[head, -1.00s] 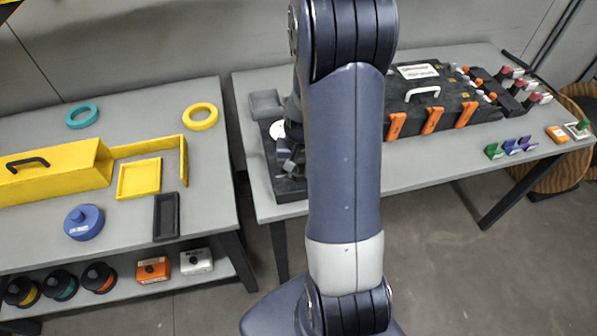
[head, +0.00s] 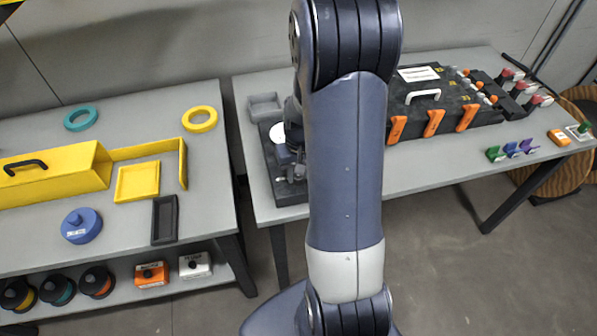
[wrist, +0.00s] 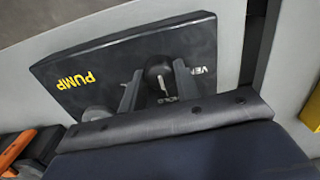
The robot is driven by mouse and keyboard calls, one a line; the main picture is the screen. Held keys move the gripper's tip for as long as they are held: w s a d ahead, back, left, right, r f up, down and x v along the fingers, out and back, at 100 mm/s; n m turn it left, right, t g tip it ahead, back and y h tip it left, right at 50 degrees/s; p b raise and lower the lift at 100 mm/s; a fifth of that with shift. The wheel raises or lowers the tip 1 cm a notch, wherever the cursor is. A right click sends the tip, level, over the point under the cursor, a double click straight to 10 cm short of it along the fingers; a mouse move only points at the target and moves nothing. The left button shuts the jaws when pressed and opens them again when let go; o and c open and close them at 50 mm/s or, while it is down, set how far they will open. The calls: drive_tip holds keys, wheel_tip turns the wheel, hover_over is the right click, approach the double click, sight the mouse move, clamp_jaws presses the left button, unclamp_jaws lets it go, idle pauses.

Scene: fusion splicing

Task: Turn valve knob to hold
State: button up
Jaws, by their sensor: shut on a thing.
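The black pump box (wrist: 95,75) lies at a tilt across the wrist view, with yellow PUMP lettering and a partly hidden white label at its right. The black valve knob (wrist: 159,70) sits between the two grey fingers of my gripper (wrist: 160,86), which is shut on it. A white mark on the knob runs down towards another white label, mostly covered, whose visible letters look like the end of HOLD. In the head view the pump box (head: 290,194) stands at the near left of the right table; my arm hides its right part and the knob cannot be made out.
A small grey tray (head: 264,103) lies behind the pump box. A black case (head: 440,112) with orange latches stands to the right, with small coloured pieces beyond it. The left table holds a yellow case (head: 55,178), a yellow tray (head: 137,182) and a blue disc (head: 82,225).

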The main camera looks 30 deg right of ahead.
drive_tip(key=o, duration=1)
wheel_tip(320, 180, up, 11)
drive_tip(key=shift+d+f, duration=0.1)
drive_tip(key=shift+d, duration=0.05)
drive_tip(key=shift+f, duration=0.1)
wheel_tip(320, 180, down, 11)
drive_tip(key=shift+r, duration=0.2)
idle(0.3)
